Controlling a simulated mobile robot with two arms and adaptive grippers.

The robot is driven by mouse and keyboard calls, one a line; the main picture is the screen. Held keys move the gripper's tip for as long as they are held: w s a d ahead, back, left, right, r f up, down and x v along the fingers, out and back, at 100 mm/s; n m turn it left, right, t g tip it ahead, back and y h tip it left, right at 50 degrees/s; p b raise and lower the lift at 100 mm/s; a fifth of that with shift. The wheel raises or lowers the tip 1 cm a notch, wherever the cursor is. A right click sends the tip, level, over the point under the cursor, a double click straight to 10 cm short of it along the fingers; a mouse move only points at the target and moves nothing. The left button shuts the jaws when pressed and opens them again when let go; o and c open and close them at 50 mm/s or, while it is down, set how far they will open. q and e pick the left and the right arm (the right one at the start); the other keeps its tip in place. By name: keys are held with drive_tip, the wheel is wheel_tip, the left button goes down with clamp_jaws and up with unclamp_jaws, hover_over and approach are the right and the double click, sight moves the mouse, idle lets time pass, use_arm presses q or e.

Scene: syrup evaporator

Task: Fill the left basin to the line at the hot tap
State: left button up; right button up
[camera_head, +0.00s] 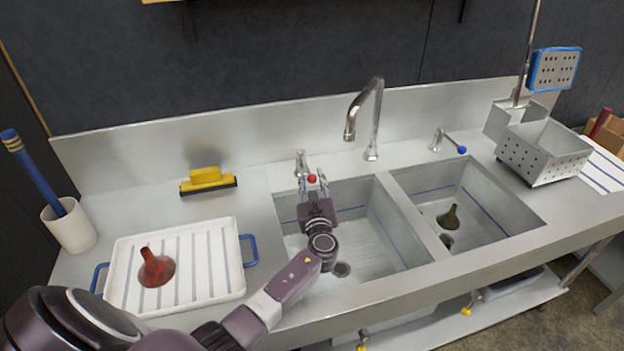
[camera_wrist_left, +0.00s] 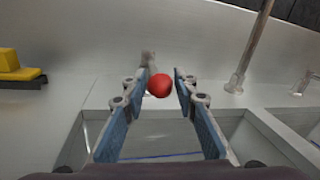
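The hot tap's red knob (camera_head: 312,178) sits on a short metal valve (camera_head: 301,162) behind the left basin. My left gripper (camera_head: 314,184) is over the back of that basin, its fingers open on either side of the knob. In the left wrist view the red knob (camera_wrist_left: 159,86) lies between the blue-padded fingertips (camera_wrist_left: 163,75), with gaps visible. The left basin (camera_head: 385,225) has a blue line on its walls and a drain (camera_head: 341,270); no water shows. The tall spout (camera_head: 376,115) has its outlet toward the left basin, with no stream visible. My right gripper is out of view.
A white tray (camera_head: 215,235) with a red funnel (camera_head: 156,268), a yellow brush (camera_head: 207,180) and a cup (camera_head: 70,228) are left. A perforated metal box (camera_head: 543,152) stands right.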

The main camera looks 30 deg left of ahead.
use_arm(q)
clamp_jaws()
